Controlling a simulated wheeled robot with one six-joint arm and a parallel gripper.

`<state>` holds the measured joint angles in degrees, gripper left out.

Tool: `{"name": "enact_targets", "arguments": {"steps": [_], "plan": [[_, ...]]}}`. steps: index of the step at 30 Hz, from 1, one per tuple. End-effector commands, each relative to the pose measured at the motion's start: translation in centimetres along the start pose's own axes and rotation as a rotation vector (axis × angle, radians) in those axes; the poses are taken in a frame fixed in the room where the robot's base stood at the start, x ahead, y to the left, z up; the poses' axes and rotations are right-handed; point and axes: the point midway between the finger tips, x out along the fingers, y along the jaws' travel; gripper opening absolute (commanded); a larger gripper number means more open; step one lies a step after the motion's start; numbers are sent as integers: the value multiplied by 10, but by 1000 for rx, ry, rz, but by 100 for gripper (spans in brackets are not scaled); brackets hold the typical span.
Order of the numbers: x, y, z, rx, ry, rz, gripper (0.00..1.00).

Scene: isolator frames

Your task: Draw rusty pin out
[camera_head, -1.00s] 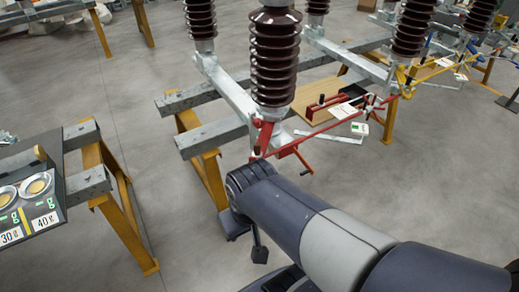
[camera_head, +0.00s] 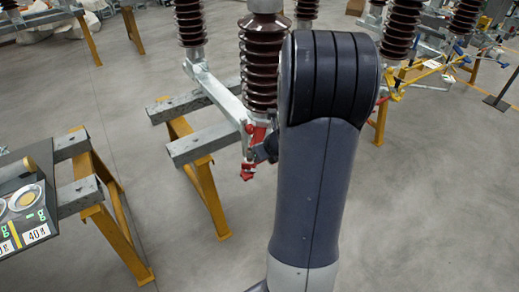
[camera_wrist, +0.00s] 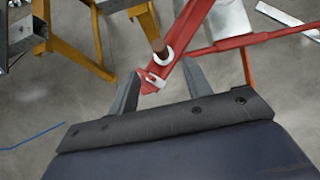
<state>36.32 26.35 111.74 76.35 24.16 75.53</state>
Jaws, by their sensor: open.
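The rusty pin (camera_wrist: 159,46) is a short brown cylinder in the wrist view, standing out of a white ring on a red lever (camera_wrist: 188,28). My gripper (camera_wrist: 160,72) is open, with one grey finger on each side of the lever's end. The pin shows just beyond the fingertips, between them in the picture; no contact is visible. A small pale piece sits on the lever's end below the ring. In the head view the red linkage (camera_head: 248,172) shows left of my arm, which hides the pin and most of my gripper.
A red rod (camera_wrist: 250,40) runs right from near the lever in the wrist view. Brown ribbed insulators (camera_head: 259,70) stand above grey beams (camera_head: 205,146) on yellow trestles (camera_head: 209,195). A panel with round dishes (camera_head: 30,215) is at left. Bare floor lies between.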

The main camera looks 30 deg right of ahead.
Motion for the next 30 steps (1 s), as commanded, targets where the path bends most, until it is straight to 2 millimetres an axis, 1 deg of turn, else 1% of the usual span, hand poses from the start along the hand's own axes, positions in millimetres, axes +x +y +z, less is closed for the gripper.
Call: {"name": "enact_targets", "arguments": {"steps": [5, 9, 15, 18, 21, 29, 30], "plan": [[24, -2, -4, 17, 0, -3, 47], [54, -1, -5, 14, 1, 0, 47], [88, -1, -4, 13, 1, -1, 47], [98, -1, -2, 13, -1, -2, 47], [103, -1, -1, 13, 0, -2, 47], [104, -1, 0, 13, -1, -2, 47], [104, -1, 0, 12, -1, -2, 46]]}}
